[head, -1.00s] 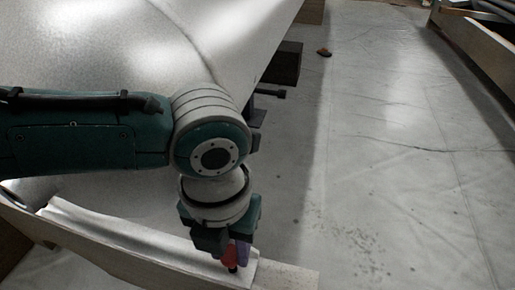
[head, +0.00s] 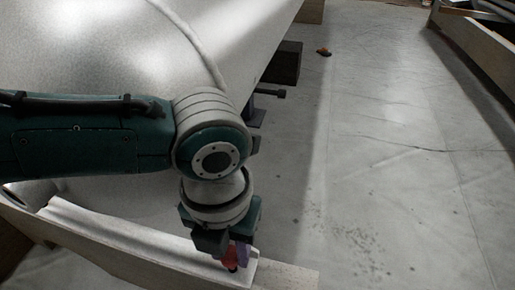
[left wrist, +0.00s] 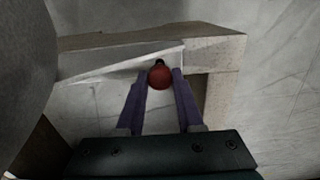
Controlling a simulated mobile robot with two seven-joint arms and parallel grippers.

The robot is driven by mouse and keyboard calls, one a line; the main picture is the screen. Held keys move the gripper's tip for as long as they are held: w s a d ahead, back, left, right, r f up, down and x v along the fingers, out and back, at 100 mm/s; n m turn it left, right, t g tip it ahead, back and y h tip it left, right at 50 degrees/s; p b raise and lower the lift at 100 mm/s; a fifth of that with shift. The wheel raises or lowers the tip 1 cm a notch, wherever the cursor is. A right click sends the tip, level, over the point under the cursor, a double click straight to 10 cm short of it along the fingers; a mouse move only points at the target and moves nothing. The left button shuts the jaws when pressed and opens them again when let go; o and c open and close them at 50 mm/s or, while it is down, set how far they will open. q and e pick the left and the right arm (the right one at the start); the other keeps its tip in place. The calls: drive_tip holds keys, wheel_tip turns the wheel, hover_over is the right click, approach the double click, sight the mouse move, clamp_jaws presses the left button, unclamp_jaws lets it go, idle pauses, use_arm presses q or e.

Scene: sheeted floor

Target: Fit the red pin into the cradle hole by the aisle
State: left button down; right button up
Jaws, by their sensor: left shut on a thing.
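My left gripper (head: 233,255) is shut on the red pin (head: 228,262), just above the near end of the cradle (head: 285,275). In the left wrist view the round red pin (left wrist: 160,77) sits between the two purple fingertips (left wrist: 161,84). A dark tip (left wrist: 159,62) shows at the pin's far side, close to the cradle's pale edge (left wrist: 120,66). I cannot tell whether the tip is in a hole; the hole itself is not visible. My right gripper is not in view.
A large pale curved panel (head: 120,50) lies behind my left arm. A dark box and clamp (head: 285,62) stand at its edge. A rack (head: 480,50) stands at far right.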

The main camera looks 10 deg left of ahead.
use_arm(q)
drive_tip(key=shift+f+b, duration=1.15)
drive_tip(key=shift+f, duration=0.3)
drive_tip(key=shift+c, duration=2.3)
unclamp_jaws()
